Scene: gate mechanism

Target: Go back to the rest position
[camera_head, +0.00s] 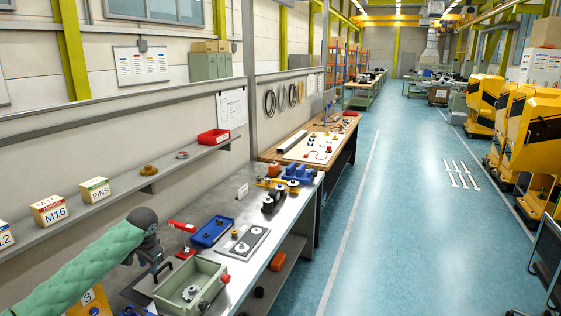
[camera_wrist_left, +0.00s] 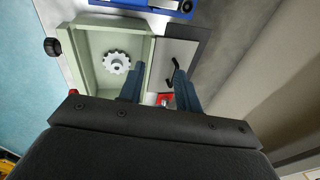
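My left arm in its green sleeve comes in from the left in the head view. Its gripper (camera_head: 160,266) points down just left of a pale green tray (camera_head: 215,271) on the workbench. A toothed grey gear (camera_head: 190,293) lies in the tray. In the left wrist view the two fingers of the gripper (camera_wrist_left: 158,90) stand apart with nothing held between them. The gear (camera_wrist_left: 116,62) shows left of the fingers, and a light panel with a black handle (camera_wrist_left: 170,72) lies ahead of them. My right gripper is in neither view.
The bench also holds a blue tray (camera_head: 211,231), a grey plate with dark discs (camera_head: 243,242) and red parts (camera_head: 182,226). A wall shelf (camera_head: 120,193) carries labelled boxes (camera_head: 49,210) and a red bin (camera_head: 213,136). The blue floor (camera_head: 400,220) at right is largely clear.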

